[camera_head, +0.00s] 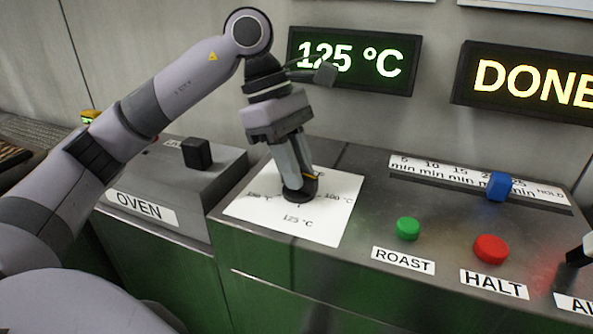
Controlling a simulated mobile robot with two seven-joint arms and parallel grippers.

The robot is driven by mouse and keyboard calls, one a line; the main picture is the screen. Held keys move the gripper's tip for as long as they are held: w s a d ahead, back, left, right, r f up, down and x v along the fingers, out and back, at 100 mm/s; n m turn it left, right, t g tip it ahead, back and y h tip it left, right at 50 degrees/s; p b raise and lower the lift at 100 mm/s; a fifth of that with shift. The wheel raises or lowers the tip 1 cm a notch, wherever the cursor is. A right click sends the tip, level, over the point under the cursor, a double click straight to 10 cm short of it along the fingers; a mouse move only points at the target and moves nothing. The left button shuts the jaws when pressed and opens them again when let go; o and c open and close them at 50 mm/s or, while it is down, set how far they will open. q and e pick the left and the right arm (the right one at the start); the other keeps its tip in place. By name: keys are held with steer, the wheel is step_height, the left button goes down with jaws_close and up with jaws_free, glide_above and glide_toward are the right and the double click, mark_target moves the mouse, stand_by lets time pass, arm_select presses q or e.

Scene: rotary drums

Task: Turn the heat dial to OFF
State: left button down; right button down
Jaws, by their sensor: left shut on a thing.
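The heat dial (299,195) is a dark round knob on a white card (316,230) on top of the metal console. The card's front label reads 125 °C, with further temperature labels at its left and right sides. My left gripper (300,185) points down and is shut on the dial, covering much of it. The dial's pointer and any OFF mark are hidden or too small to make out. The green-lit display (350,60) behind reads 125 °C. My right gripper is not in view.
Right of the card are a green ROAST button (408,228), a red HALT button (490,249) and a blue slider (499,186) on a minute scale. A second display (530,82) reads DONE. An OVEN box (175,190) with a black knob (197,152) stands at left.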

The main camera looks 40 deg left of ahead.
arm_select(q)
steer(key=n, duration=0.1)
steer(key=n+t, duration=0.1)
steer(key=n, duration=0.1)
steer(key=n+b, duration=0.1)
steer(key=shift+s+f+n+t+y, duration=0.2)
steer(key=shift+f+n+t+y, duration=0.1)
steer(key=shift+t, duration=0.1)
steer(key=n+t, duration=0.1)
steer(key=n, duration=0.2)
steer(key=n+y, duration=0.1)
steer(key=n, duration=0.2)
steer(key=shift+s+d+t+b, duration=0.2)
steer(key=shift+t+b, duration=0.1)
steer(key=shift+t, duration=0.1)
steer(key=n+y, duration=0.1)
steer(key=n, duration=0.2)
steer(key=n+y, duration=0.1)
steer(key=n, duration=0.1)
steer(key=shift+d+n+t, duration=0.15)
steer(key=shift+n+t, duration=0.25)
steer(key=n+y, duration=0.1)
steer(key=n, duration=0.1)
steer(key=shift+r+n+y, duration=0.1)
steer(key=shift+n+y, duration=0.2)
steer(key=shift+n, duration=0.1)
steer(key=shift+d+n+p, duration=0.1)
steer(key=shift+n+p, duration=0.35)
steer(key=shift+n, duration=0.25)
steer(key=shift+y, duration=0.3)
